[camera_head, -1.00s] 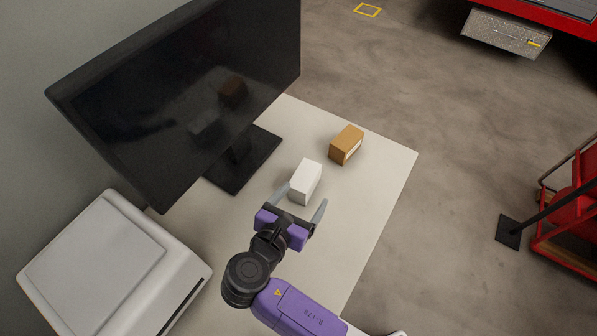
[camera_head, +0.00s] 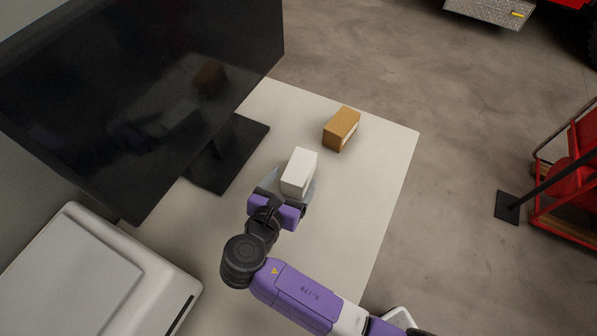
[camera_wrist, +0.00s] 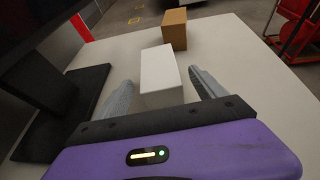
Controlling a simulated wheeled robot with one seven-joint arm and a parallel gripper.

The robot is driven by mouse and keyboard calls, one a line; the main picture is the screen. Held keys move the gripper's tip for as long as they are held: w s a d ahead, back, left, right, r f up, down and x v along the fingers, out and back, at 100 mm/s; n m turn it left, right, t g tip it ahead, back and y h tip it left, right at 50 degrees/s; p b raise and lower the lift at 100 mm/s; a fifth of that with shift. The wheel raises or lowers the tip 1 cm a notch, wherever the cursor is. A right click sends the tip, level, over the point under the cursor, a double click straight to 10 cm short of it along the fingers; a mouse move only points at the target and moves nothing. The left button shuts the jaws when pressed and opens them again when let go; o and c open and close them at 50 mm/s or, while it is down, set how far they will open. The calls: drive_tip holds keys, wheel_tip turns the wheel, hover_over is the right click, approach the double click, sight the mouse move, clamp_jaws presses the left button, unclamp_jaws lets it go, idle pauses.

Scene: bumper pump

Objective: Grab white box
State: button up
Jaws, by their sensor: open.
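The white box (camera_head: 299,172) stands on the light table beside the monitor's black base. In the wrist view the white box (camera_wrist: 159,75) lies between the two grey fingers of my gripper (camera_wrist: 162,92). My gripper (camera_head: 288,188) is open, with one finger on each side of the near part of the box. A gap shows between each finger and the box in the wrist view. The lower near end of the box is partly hidden by the gripper body.
A brown box (camera_head: 341,129) stands on the table (camera_head: 372,178) beyond the white box. A large black monitor (camera_head: 150,95) is at the left, on its base (camera_head: 232,155). A white machine (camera_head: 85,275) is at lower left. The table's right side is clear.

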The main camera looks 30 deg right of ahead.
sight(299, 170)
drive_tip(key=shift+x, duration=2.8)
drive_tip(key=shift+a, duration=0.1)
drive_tip(key=c, duration=1.6)
